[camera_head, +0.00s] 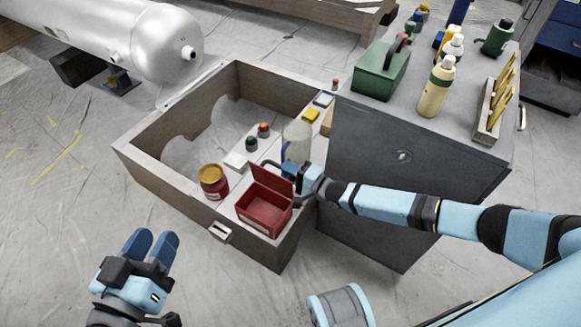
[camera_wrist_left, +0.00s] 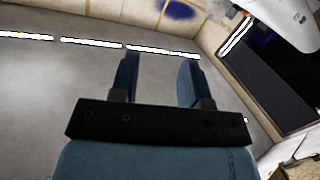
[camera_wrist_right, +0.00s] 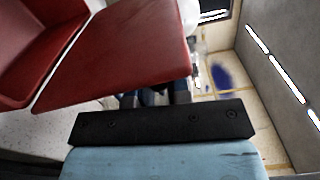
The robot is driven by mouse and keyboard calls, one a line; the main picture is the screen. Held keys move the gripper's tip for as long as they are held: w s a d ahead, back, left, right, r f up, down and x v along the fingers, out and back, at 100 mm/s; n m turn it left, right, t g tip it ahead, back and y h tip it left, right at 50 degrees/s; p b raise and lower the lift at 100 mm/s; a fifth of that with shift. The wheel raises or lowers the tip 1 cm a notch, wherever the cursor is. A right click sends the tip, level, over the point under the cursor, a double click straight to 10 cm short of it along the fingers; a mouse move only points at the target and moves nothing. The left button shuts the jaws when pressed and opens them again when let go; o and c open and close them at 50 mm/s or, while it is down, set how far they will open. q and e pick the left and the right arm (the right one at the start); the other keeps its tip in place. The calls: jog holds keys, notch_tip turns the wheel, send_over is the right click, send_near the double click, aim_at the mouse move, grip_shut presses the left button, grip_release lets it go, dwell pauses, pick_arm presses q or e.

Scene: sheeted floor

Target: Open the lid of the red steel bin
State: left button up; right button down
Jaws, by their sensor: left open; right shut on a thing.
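The red steel bin (camera_head: 262,214) stands in the near right corner of the open drawer. Its red lid (camera_head: 271,179) is raised, standing steeply up from the back of the bin, and the inside shows. In the right wrist view the lid (camera_wrist_right: 130,50) fills the upper middle, with part of the bin (camera_wrist_right: 35,45) at left. My right gripper (camera_head: 299,180) is at the lid's right side, shut on the lid; its fingertips are partly hidden behind the lid. My left gripper (camera_head: 151,246) is open and empty, left of the drawer's front.
The wooden drawer (camera_head: 160,182) also holds a red jar with a yellow lid (camera_head: 212,181), a clear bottle (camera_head: 297,141) and several small items. A grey cabinet (camera_head: 405,165) stands at right with a green toolbox (camera_head: 381,71) on top.

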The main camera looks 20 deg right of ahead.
pick_arm(q)
jog(key=shift+r, duration=0.1)
pick_arm(e)
jog(key=shift+a+r, duration=0.1)
jog(key=c, duration=1.1)
grip_release()
pick_arm(q)
jog(key=shift+a+r, duration=0.1)
jog(key=r+t+p, duration=0.1)
jog(key=r+p, duration=0.1)
jog(key=r, duration=0.1)
jog(key=r+t+p, duration=0.1)
jog(key=r+p, duration=0.1)
jog(key=shift+a+r, duration=0.2)
jog(key=shift+r, duration=0.2)
pick_arm(e)
jog(key=v, duration=1.4)
